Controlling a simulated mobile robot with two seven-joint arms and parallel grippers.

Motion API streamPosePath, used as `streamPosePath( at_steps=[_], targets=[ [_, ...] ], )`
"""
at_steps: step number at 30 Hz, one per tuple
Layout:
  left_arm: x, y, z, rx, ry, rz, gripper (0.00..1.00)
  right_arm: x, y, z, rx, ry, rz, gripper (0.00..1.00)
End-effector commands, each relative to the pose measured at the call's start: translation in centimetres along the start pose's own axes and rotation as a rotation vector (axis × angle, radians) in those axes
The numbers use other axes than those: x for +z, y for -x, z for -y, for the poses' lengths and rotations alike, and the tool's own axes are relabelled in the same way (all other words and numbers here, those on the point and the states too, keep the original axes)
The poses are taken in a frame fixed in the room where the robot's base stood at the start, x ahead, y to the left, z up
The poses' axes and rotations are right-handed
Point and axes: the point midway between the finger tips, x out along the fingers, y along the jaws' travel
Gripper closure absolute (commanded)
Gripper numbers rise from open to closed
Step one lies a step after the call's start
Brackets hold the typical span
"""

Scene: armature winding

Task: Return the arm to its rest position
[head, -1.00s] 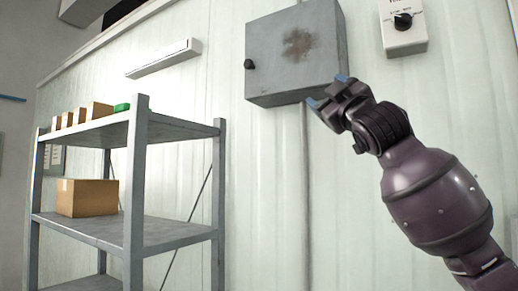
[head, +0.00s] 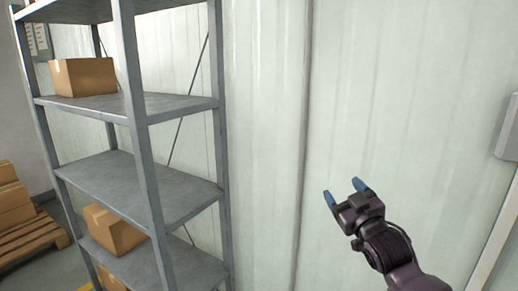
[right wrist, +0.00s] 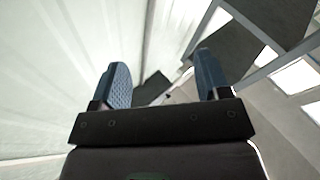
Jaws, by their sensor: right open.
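My right gripper (head: 346,192) is in the right half of the head view, in front of the pale wall. Its two blue fingertips are apart with nothing between them. In the right wrist view the same gripper (right wrist: 160,85) shows both blue fingers spread and empty. The dark purple arm behind it comes in from the lower right corner of the head view. My left gripper is not in any view.
A grey metal shelf (head: 146,185) stands left of my right gripper, with a cardboard box (head: 84,76) on one level and another box (head: 115,230) lower down. A wooden pallet (head: 32,236) with boxes is at far left. The pale corrugated wall (head: 262,130) is bare between shelf and gripper.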

Motion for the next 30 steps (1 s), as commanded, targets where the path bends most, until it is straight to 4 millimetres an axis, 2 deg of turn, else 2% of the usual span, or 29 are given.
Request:
streamPosePath(
  at_steps=[1, 6, 11, 15, 21, 24, 27, 30],
  targets=[
    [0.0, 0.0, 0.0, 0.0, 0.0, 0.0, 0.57, 2.5, 1.8, 0.7, 0.002, -0.022, 0.041, 0.31],
    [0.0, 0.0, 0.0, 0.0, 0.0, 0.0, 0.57, 8.9, 7.6, 2.6, 0.013, -0.08, 0.168, 0.31],
    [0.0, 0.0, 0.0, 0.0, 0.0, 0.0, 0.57, 14.4, 13.8, 4.5, 0.027, -0.137, 0.303, 0.31],
    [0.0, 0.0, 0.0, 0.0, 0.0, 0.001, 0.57, 18.7, 19.9, 6.2, 0.043, -0.188, 0.427, 0.31],
    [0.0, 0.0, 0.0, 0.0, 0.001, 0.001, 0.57, 23.7, 29.4, 8.8, 0.069, -0.254, 0.613, 0.31],
    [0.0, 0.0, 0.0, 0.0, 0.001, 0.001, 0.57, 25.3, 33.8, 9.9, 0.08, -0.278, 0.695, 0.31],
    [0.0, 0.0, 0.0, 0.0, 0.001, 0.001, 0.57, 26.3, 37.2, 10.7, 0.088, -0.294, 0.757, 0.31],
    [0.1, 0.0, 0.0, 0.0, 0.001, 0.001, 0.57, 26.8, 39.4, 11.2, 0.091, -0.301, 0.797, 0.31]
  ],
)
